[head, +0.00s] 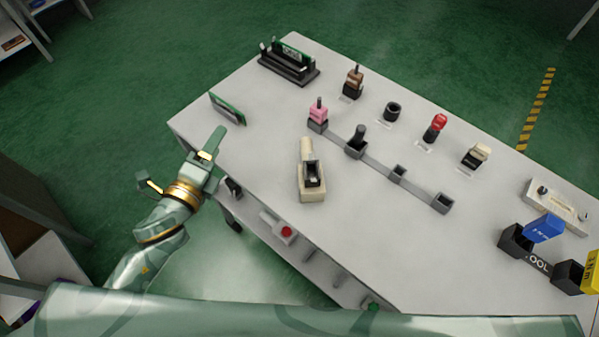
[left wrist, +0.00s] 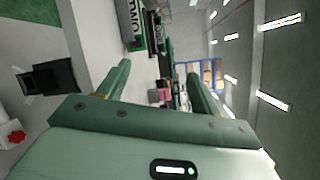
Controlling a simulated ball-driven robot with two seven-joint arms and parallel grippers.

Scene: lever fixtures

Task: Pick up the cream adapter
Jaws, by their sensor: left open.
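The cream adapter (head: 476,155) is a small cream block with a dark part below it, standing at the right end of a row along the far side of the table in the head view. My left gripper (head: 181,165) is open and empty, off the table's left edge and far from the cream adapter. In the left wrist view the open fingers (left wrist: 158,88) have nothing between them close by; the cream adapter cannot be made out there. My right gripper is not in view.
A green board (head: 228,108) stands near the left edge.

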